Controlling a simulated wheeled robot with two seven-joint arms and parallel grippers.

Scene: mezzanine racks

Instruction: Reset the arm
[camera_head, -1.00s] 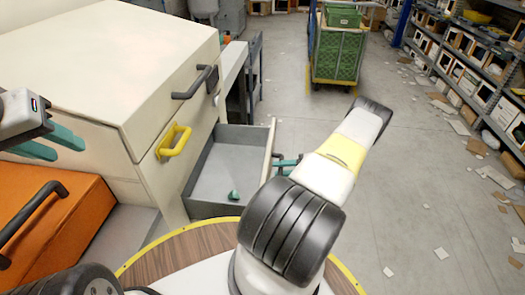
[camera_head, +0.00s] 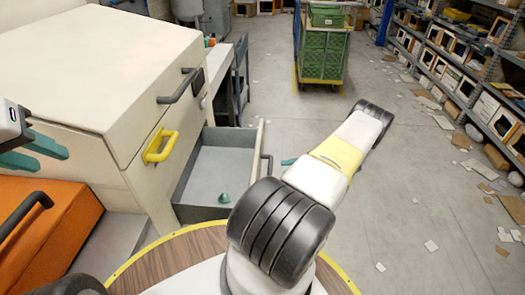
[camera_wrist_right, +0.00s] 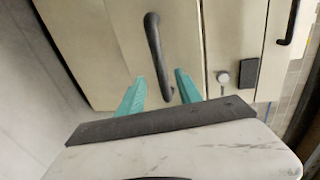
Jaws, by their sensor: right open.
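My right arm (camera_head: 335,160), white and yellow with black joints, crosses the middle of the head view and hides most of my right gripper; a teal fingertip (camera_head: 289,161) shows beside the open drawer. In the right wrist view my right gripper (camera_wrist_right: 157,88) is open, its two teal fingers apart. A dark bar handle (camera_wrist_right: 154,45) on a cream front shows between and beyond them; I cannot tell whether they touch it. My left gripper (camera_head: 48,157) is at the left edge over the orange box, its teal fingers apart and nothing visible between them.
A cream cabinet (camera_head: 110,60) with a yellow handle (camera_head: 160,146) stands at left. Its grey drawer (camera_head: 222,165) is open and holds a small teal piece (camera_head: 223,198). An orange box (camera_head: 45,225) is lower left. A green cart (camera_head: 323,50) stands behind; the right floor has scattered scraps.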

